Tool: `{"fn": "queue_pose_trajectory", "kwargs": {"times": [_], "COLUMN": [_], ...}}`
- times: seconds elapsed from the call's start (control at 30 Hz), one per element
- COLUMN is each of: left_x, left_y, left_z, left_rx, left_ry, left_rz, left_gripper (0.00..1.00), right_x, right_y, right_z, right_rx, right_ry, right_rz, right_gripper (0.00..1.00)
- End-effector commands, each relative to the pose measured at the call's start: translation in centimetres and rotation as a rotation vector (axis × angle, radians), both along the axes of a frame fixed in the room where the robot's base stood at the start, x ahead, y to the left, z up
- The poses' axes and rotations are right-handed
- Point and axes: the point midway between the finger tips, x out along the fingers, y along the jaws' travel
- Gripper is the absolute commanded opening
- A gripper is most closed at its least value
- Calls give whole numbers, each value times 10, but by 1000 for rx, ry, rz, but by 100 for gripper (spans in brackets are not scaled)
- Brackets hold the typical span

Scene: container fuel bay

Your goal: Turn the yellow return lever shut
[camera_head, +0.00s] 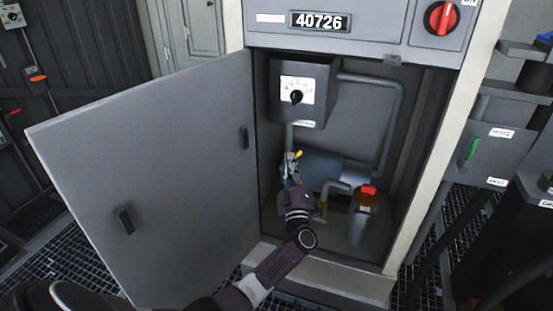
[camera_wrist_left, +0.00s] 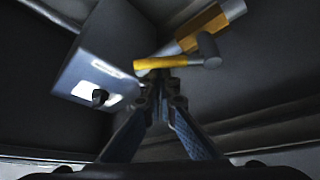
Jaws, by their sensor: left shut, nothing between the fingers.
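The yellow return lever (camera_head: 298,155) shows as a small yellow piece just above my left gripper, inside the open cabinet. In the left wrist view the lever (camera_wrist_left: 163,64) lies roughly crosswise, its grey hub at the right end, near a brass-coloured fitting (camera_wrist_left: 203,28). My left gripper (camera_head: 291,162) reaches into the cabinet, shut and empty. In the left wrist view its fingertips (camera_wrist_left: 160,88) are together just below the lever's left part; I cannot tell whether they touch it. My right gripper is not in view.
The grey cabinet door (camera_head: 155,180) stands open on the left. A dial box (camera_head: 315,107) hangs above the gripper. A red-handled valve (camera_head: 369,189) and pipes stand to its right. A red rotary switch (camera_head: 441,17) is on the upper panel.

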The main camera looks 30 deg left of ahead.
Motion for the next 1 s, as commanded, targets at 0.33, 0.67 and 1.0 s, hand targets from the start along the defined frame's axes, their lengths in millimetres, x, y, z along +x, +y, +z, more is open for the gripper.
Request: {"fn": "queue_pose_trajectory", "kwargs": {"times": [0.33, 0.67, 1.0], "left_x": [4, 6, 7], "left_y": [-15, -25, -29], "left_z": [-18, -33, -43], "left_rx": [322, 612, 813], "left_ry": [80, 148, 195], "left_rz": [1, 0, 1], "left_gripper": [0, 0, 0], "right_x": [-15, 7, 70], "right_y": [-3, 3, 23], "right_z": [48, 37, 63], "right_rx": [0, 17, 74], "right_ry": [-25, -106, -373], "right_rz": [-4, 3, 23], "right_gripper": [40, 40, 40]}}
